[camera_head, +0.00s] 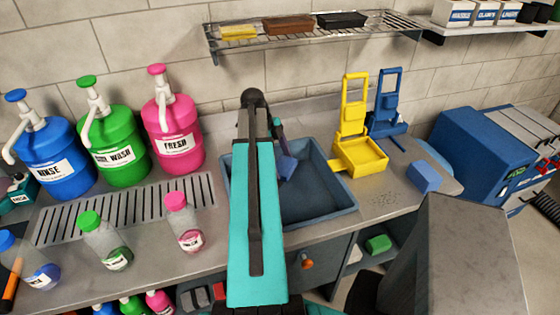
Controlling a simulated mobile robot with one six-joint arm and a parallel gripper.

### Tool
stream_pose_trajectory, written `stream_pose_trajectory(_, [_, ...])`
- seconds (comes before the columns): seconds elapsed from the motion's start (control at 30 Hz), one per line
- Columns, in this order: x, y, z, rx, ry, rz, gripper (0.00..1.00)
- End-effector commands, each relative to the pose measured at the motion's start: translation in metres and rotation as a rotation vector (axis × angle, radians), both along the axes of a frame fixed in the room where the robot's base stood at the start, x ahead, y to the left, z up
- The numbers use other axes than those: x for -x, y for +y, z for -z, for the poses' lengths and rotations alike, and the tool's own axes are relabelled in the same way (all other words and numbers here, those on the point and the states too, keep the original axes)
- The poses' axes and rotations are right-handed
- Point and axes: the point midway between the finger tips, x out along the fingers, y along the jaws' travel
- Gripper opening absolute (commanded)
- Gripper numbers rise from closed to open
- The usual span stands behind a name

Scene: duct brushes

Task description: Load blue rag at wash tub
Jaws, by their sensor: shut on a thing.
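The wash tub (331,190) is a dark blue-grey basin set in the counter, in the middle of the view. My teal arm reaches over its left part. My gripper (279,132) is mostly hidden behind the arm; a teal fingertip shows at the tub's back left. It is shut on a blue-violet piece, which looks like the blue rag (288,165). The rag hangs below the gripper, inside the tub's outline. I cannot tell whether it touches the tub floor. No liquid is clearly visible in the tub.
Blue, green and pink pump jugs (178,135) stand left, with small bottles (183,228) before them. A yellow stand (360,155), a blue stand (388,115) and a blue block (425,177) are right of the tub. A wire shelf (300,36) hangs above.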

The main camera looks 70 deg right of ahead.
Motion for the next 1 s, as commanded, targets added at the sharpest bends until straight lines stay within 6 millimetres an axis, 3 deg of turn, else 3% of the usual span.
stream_pose_trajectory(1.0, [-0.001,0.001,0.068,-0.001,0.000,-0.002,0.64])
